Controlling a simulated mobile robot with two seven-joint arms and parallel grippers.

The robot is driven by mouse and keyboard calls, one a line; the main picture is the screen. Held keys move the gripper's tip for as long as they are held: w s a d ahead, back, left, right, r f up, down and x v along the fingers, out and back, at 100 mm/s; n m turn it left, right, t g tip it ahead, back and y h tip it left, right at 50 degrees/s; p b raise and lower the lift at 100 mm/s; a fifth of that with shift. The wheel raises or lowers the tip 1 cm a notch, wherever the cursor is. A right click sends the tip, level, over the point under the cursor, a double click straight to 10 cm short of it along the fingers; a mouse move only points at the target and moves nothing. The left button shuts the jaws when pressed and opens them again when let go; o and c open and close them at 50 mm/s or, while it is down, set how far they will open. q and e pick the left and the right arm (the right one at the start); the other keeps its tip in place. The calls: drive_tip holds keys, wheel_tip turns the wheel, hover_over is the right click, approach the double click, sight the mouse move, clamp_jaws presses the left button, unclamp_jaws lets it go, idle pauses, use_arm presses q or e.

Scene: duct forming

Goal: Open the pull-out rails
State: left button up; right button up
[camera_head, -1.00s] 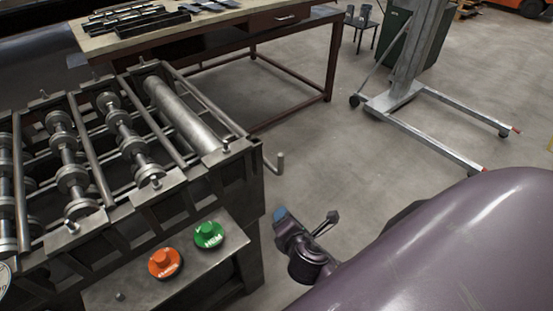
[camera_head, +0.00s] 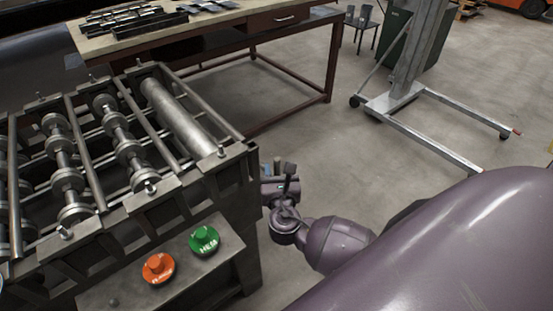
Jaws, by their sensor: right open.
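The duct forming machine (camera_head: 172,190) stands at the left, with metal rollers (camera_head: 178,115) and cross rods in its open top frame. My right gripper (camera_head: 279,178) is open beside the machine's right end, close to where a bent rod handle sticks out. The gripper covers most of that handle, so I cannot tell whether they touch. No rail can be seen pulled out from the frame. My left gripper is not in view.
A green button (camera_head: 204,240) and an orange button (camera_head: 158,268) sit on the machine's front shelf. A workbench (camera_head: 290,22) with metal parts stands behind. A grey lift stand (camera_head: 400,95) is at the upper right. The floor between is clear.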

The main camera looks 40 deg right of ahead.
drive_tip(key=shift+x, duration=2)
clamp_jaws()
